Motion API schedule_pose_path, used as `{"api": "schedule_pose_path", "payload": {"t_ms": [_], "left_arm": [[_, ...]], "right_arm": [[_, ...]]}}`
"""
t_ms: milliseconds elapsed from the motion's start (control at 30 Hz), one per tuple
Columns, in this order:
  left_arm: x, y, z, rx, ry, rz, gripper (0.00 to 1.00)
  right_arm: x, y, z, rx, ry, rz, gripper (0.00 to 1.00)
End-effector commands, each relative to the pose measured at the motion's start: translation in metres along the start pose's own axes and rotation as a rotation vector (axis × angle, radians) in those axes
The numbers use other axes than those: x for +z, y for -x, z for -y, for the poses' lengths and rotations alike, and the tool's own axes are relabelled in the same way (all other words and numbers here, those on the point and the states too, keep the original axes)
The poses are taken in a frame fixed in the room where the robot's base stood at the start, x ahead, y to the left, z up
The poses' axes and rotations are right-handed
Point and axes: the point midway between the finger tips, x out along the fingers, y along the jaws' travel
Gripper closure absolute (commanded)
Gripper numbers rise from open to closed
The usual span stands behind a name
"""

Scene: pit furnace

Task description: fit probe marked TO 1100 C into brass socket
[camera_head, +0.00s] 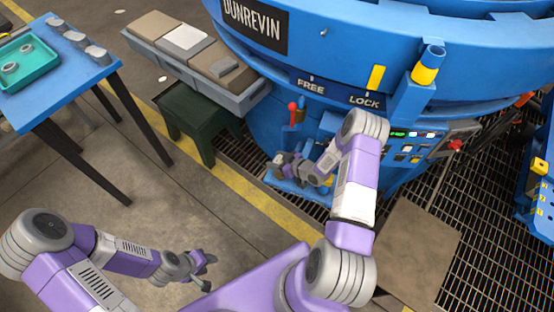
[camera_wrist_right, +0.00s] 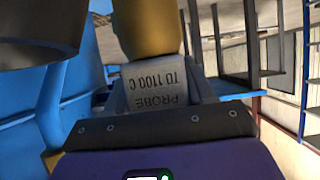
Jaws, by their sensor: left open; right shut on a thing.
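The probe (camera_wrist_right: 157,92) shows in the right wrist view as a grey block with upside-down lettering, "PROBE TO 1100 C". My right gripper (camera_head: 281,167) is shut on it, low against the blue furnace front in the head view. A brass-coloured cylinder (camera_wrist_right: 148,30) meets the lettered block in the right wrist view. I cannot tell whether it is the socket or part of the probe. In the head view the probe cannot be made out clearly beside the gripper. My left gripper (camera_head: 206,272) is open and empty above the floor.
The blue furnace (camera_head: 262,118) carries a red-knobbed lever (camera_head: 292,106) and a control panel (camera_head: 408,145) near my right arm. A dark green stool (camera_head: 198,117), a grey brick tray (camera_head: 235,100) and a blue table (camera_head: 62,88) stand left. A dark cylinder (camera_wrist_right: 40,35) is close in the wrist view.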

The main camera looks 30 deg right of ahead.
Motion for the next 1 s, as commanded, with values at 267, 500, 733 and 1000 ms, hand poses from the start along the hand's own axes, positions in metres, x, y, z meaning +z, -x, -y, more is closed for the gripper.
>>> {"api": "schedule_pose_path", "payload": {"t_ms": [267,500,733,1000], "left_arm": [[0.000,0.000,0.000,0.000,0.000,0.000,0.57],[0.000,0.002,-0.001,0.000,0.000,0.000,0.57],[0.001,0.012,-0.004,0.000,0.000,0.000,0.57],[0.001,0.021,-0.008,0.000,0.000,0.000,0.57]], "right_arm": [[0.001,-0.001,0.000,0.000,0.000,-0.001,0.36],[0.001,0.004,0.000,0.000,-0.001,0.001,0.36],[0.000,0.022,0.000,0.001,0.000,0.002,0.36],[0.000,0.044,0.000,0.001,-0.001,0.001,0.36]]}}
